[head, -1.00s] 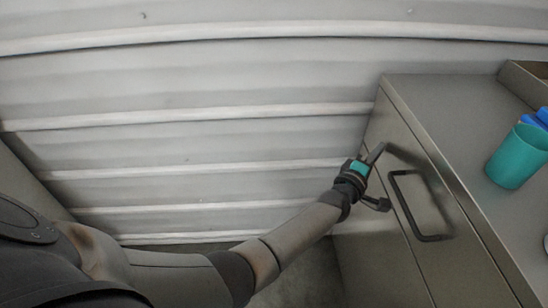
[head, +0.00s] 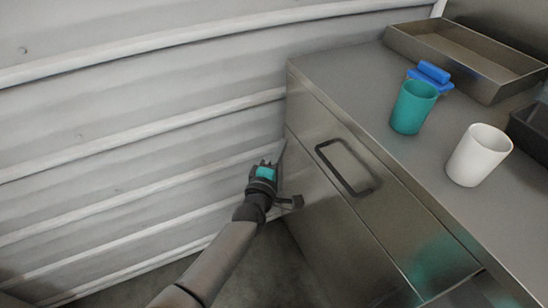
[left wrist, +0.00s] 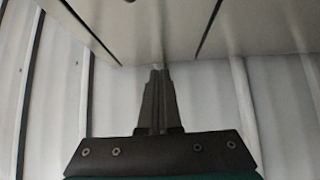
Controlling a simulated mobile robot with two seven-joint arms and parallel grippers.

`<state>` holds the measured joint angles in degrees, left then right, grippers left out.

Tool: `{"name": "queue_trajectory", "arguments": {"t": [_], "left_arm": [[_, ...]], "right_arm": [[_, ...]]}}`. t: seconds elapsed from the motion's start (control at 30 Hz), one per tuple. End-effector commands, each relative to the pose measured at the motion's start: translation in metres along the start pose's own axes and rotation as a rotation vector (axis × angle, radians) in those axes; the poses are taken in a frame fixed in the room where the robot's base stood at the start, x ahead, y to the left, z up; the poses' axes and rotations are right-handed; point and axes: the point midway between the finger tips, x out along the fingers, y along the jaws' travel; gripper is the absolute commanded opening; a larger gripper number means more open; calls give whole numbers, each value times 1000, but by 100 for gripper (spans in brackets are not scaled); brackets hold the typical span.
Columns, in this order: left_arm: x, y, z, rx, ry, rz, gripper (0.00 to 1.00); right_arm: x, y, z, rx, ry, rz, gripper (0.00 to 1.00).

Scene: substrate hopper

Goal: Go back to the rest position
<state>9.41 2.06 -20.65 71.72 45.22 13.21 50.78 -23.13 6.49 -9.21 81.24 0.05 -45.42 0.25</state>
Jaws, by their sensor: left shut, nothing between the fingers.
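My left gripper (head: 281,160) is beside the left end of a metal cabinet (head: 330,225), left of its black drawer handle (head: 345,167) and apart from it. In the left wrist view its two fingers (left wrist: 157,85) lie together, shut with nothing between them. They point toward the underside or edge of a grey panel (left wrist: 180,25) there. I cannot tell whether the fingertips touch the cabinet. My right gripper is not in either view.
On the cabinet top stand a teal cup (head: 413,108), a white cup (head: 478,156), a blue object (head: 433,73) and a metal tray (head: 400,42). A dark container (head: 535,128) is at the right edge. A ribbed wall (head: 130,120) is on the left.

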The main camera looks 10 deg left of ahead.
Motion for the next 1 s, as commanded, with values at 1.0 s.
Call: {"name": "queue_trajectory", "arguments": {"t": [1.0], "left_arm": [[-105, -117, -17, 418, -95, -317, 0]], "right_arm": [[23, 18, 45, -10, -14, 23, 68]]}}
